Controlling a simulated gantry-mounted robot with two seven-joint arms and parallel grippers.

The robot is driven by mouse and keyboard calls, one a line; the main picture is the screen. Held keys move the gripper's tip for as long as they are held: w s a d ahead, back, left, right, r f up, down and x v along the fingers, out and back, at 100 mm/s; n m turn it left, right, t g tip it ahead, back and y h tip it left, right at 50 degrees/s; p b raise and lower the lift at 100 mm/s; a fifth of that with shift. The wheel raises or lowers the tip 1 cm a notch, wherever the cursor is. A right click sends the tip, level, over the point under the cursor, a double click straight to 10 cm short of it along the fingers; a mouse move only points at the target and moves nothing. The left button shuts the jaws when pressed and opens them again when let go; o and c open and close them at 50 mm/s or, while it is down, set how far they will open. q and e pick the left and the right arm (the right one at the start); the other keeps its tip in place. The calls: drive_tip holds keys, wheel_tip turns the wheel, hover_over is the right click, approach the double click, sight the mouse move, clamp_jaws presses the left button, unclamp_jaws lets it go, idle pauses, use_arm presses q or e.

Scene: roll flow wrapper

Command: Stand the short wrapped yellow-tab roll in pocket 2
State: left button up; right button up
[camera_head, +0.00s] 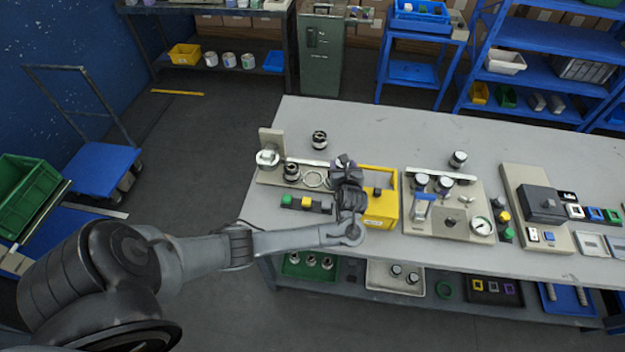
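My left gripper (343,162) is above the table near the yellow frame-like box (384,205). The wrist hides its fingers, so I cannot tell what lies between them. Small dark-and-white rolls stand on the table: one at the back left (319,140) and one at the back right (458,159). Another roll (291,172) stands on the left beige fixture (270,140). More rolls (421,181) stand on the middle beige plate (412,226). No yellow tab can be made out on any roll, and pocket numbers are not readable. My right gripper is not in view.
A round gauge (481,226) is on the middle plate. A dark box device (541,204) stands to the right. The table's back strip is mostly clear.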

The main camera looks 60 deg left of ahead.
use_arm(q)
drive_tip(key=s+a+f, duration=0.1)
drive_tip(key=a+f, duration=0.1)
drive_tip(key=a, duration=0.1)
drive_tip(key=s+a+f+b, duration=0.1)
drive_tip(key=s+a+f, duration=0.1)
drive_tip(key=a, duration=0.1)
drive_tip(key=s+a+f+b, duration=0.1)
drive_tip(key=s+a+f, duration=0.1)
drive_tip(key=a, duration=0.1)
drive_tip(key=shift+s+a+f, duration=0.15)
drive_tip(key=shift+a+f, duration=0.05)
drive_tip(key=shift+a, duration=0.05)
drive_tip(key=shift+c, duration=1.2)
drive_tip(key=shift+s+d+f+b, duration=0.1)
drive_tip(key=shift+f+b, duration=0.25)
wheel_tip(320, 180, down, 3)
drive_tip(key=shift+r+b, duration=0.1)
drive_tip(key=shift+b, duration=0.5)
drive_tip(key=shift+f, duration=0.3)
